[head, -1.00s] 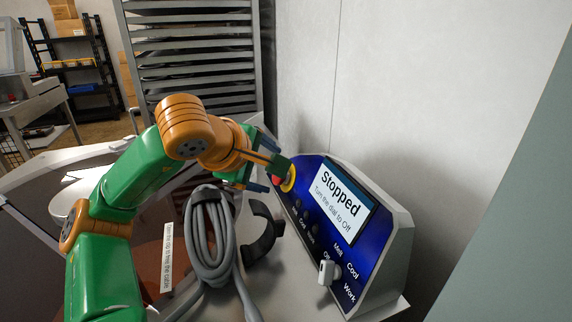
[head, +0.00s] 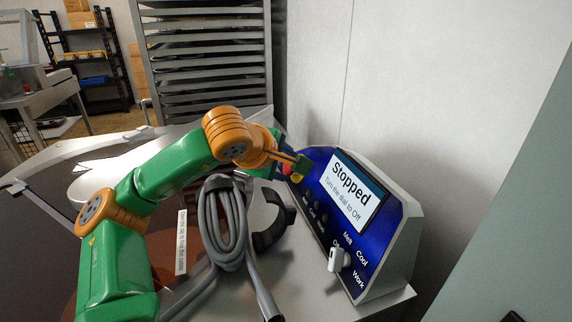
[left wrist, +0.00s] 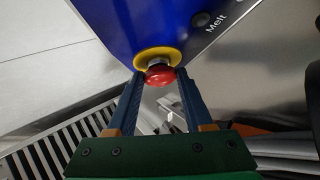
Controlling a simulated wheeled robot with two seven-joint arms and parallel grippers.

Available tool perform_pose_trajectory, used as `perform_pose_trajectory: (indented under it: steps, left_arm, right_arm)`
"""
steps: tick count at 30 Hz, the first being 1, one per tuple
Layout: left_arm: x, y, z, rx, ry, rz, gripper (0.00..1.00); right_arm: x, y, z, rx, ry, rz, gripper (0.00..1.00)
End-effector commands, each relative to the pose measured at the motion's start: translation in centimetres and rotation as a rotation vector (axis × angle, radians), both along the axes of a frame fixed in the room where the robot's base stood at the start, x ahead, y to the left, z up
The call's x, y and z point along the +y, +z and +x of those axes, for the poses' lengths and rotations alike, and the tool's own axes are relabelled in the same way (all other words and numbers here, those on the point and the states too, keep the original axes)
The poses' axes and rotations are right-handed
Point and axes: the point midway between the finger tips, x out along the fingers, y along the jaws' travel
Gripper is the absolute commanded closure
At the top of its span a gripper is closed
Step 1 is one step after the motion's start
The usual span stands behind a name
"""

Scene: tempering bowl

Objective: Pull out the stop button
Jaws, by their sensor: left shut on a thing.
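The stop button (left wrist: 160,75) is a red cap on a silver stem, set in a yellow ring (left wrist: 158,58) on the blue front of the control panel (head: 386,232). My left gripper (left wrist: 158,82) is at the button, with one blue finger on each side of the red cap, shut on it. In the head view the left gripper (head: 287,170) covers most of the button at the panel's far end. The panel's screen (head: 355,192) reads "Stopped, Turn the dial to Off". A white dial (head: 339,259) sits at the panel's near end. My right gripper is not in view.
A coiled grey cable (head: 223,225) and a black curved holder (head: 268,232) lie close below my left arm. A large bowl machine with a labelled lid is at the left. A tray rack (head: 205,60) stands behind, and a wall rises behind the panel.

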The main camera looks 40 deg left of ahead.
Motion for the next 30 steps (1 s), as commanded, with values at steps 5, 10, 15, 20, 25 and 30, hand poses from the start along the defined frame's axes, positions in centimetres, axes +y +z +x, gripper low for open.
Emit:
perform_pose_trajectory:
  steps: [5,10,15,20,25,30]
  left_arm:
    - [0.1,0.0,-0.2,0.003,0.001,0.0,1.0]
    - [0.9,0.6,-1.6,0.002,0.001,-0.001,1.0]
    - [0.9,0.7,-1.7,0.003,0.0,-0.001,1.0]
    - [0.9,0.8,-1.6,0.003,0.001,-0.002,0.22]
    - [0.8,0.8,-1.6,0.001,0.0,-0.002,0.19]
    - [0.8,1.0,-1.9,0.001,0.0,-0.002,0.19]
  right_arm:
    - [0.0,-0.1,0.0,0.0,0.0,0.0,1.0]
    - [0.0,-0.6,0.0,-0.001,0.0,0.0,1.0]
    - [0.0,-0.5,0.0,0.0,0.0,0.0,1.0]
    - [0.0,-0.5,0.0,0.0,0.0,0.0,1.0]
    - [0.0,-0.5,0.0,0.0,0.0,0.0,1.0]
    - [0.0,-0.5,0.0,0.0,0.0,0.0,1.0]
